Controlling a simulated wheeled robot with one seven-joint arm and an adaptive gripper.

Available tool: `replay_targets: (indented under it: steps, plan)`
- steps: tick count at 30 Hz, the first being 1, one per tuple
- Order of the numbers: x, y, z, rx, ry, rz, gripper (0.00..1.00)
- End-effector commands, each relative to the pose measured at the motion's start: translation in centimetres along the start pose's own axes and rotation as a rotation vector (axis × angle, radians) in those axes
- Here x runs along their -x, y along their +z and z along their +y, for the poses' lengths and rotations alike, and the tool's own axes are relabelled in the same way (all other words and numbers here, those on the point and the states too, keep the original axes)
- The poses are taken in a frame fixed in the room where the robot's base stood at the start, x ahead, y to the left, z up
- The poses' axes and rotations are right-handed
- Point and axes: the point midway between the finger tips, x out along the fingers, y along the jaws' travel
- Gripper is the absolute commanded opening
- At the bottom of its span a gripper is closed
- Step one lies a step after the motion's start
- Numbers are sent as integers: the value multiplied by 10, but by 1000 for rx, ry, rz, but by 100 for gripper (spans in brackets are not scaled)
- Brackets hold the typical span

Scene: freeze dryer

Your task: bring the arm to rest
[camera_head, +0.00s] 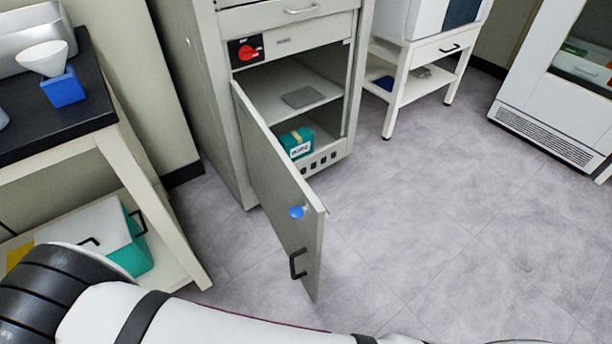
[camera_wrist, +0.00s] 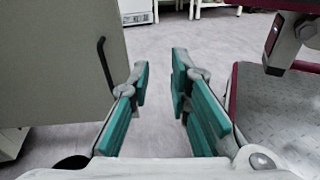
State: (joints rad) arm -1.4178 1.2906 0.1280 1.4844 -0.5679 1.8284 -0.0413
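My gripper (camera_wrist: 160,85) shows in the wrist view with its two teal-padded fingers apart and nothing between them. Floor shows through the gap. A black door handle (camera_wrist: 105,67) on a grey panel stands to the left of the fingers, apart from them as far as I can tell. In the head view my white and black arm crosses the bottom edge, and the gripper itself is out of that picture. The cabinet door (camera_head: 280,180) hangs open there, with a blue knob (camera_head: 296,212) and a black handle (camera_head: 297,264).
The grey cabinet (camera_head: 205,100) holds a teal box (camera_head: 296,142) low inside. A white side table (camera_head: 398,90) is at the back. The floor (camera_head: 440,220) on the right is clear.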

Motion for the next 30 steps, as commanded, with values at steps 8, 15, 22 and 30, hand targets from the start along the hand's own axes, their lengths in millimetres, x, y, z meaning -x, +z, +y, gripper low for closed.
replay_targets:
  steps: [8, 15, 22, 30]
  plan:
    - [-26, 78, 44, -105, -204, 133, 18]
    - [-76, 162, 69, -248, -436, 274, 18]
    - [-132, 234, 66, -411, -650, 398, 18]
    - [-193, 301, 32, -634, -887, 529, 18]
